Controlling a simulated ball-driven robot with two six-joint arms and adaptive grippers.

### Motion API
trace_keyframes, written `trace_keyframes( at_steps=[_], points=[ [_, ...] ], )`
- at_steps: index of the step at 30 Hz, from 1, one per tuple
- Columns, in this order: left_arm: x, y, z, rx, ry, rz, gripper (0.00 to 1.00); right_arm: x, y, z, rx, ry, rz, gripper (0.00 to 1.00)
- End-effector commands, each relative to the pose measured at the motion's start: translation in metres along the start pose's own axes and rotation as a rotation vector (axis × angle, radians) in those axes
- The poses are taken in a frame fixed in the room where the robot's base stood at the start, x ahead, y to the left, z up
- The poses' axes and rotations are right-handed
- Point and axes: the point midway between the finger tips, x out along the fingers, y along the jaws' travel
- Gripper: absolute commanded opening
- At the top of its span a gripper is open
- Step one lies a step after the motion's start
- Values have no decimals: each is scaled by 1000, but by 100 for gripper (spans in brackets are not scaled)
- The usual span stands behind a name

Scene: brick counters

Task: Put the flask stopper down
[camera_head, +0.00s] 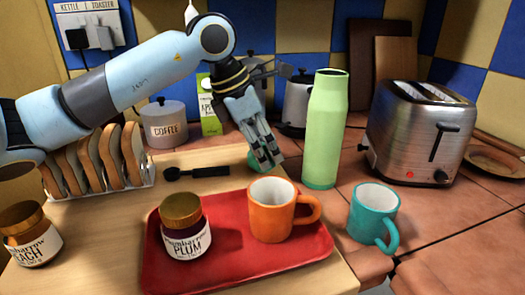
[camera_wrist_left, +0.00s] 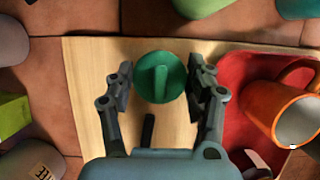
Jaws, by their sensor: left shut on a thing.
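The flask stopper (camera_wrist_left: 160,77) is a green disc with a raised bar across its top. My left gripper (camera_head: 267,162) is shut on it, with one finger on each side in the left wrist view (camera_wrist_left: 162,82). In the head view the stopper (camera_head: 254,161) is partly hidden behind the fingers, low over the far right part of the wooden board (camera_head: 95,218). I cannot tell whether it touches the board. The light green flask (camera_head: 325,130) stands upright on the tiles, right of the gripper. My right gripper is not in view.
A red tray (camera_head: 220,265) with a plum jar (camera_head: 185,230) and an orange mug (camera_head: 272,212) lies in front. A black scoop (camera_head: 195,172) lies left of the gripper. A toast rack (camera_head: 100,168), teal mug (camera_head: 373,210) and toaster (camera_head: 420,130) stand around.

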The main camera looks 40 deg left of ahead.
Motion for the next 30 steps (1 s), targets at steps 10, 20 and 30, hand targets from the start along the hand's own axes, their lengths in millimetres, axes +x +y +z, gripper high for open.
trace_keyframes(
  at_steps=[10,20,30],
  points=[
    [9,0,-4,0,0,1,27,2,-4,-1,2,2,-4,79],
    [10,0,-4,0,0,0,77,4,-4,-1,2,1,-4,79],
    [3,1,-3,2,0,3,77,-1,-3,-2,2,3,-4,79]
  ],
)
